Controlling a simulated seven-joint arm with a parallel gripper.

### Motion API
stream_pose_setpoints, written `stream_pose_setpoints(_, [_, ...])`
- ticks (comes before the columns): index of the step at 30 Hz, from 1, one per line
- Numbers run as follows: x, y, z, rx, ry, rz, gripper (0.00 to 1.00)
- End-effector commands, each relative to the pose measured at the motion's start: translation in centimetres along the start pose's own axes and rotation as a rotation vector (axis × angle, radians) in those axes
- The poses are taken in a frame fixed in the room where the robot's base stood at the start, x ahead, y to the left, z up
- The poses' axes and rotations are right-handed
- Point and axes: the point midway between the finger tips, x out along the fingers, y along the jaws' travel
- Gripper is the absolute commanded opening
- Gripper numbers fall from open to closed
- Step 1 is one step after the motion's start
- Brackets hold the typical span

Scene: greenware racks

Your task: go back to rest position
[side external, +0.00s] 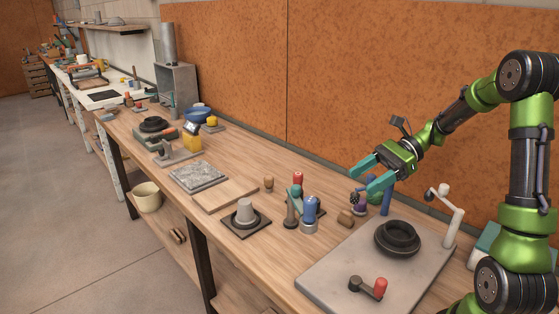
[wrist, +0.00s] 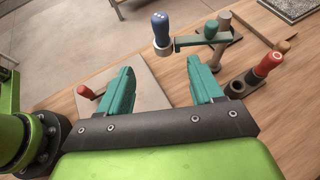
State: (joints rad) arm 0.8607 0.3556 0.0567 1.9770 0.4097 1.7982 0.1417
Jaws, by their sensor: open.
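My gripper (side external: 368,175) is at the end of the green arm, raised above the right part of the wooden workbench (side external: 262,190). Its two teal fingers are spread apart with nothing between them. In the wrist view, the gripper (wrist: 168,92) also shows open and empty, with a pale slab behind the gap. Small tools stand on the bench below and around the fingers in the side view. I cannot tell how far above them the fingers are.
A grey slab (side external: 330,271) holds a black ring (side external: 398,238) and a red-knobbed crank (side external: 368,287). A blue-topped tool (side external: 310,213) and red-topped tool (side external: 298,181) stand left of the gripper. A white crank post (side external: 447,215) is at right. An orange wall (side external: 340,80) runs behind.

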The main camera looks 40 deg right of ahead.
Motion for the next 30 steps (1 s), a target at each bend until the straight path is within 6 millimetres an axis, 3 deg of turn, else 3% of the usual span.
stream_pose_setpoints(1, [0.2,0.7,-1.1,-0.025,0.051,0.013,0.65])
stream_pose_setpoints(4, [0.9,2.7,-1.9,-0.172,0.216,0.069,0.65])
stream_pose_setpoints(10, [2.2,6.3,-0.8,-0.582,0.535,0.207,0.65])
stream_pose_setpoints(15, [3.0,8.7,1.8,-1.022,0.763,0.296,0.65])
stream_pose_setpoints(21, [3.9,11.4,6.0,-1.496,0.910,0.301,0.65])
stream_pose_setpoints(24, [4.4,12.8,7.8,-1.646,0.918,0.279,0.65])
stream_pose_setpoints(30, [5.2,14.5,10.1,-1.771,0.881,0.243,0.65])
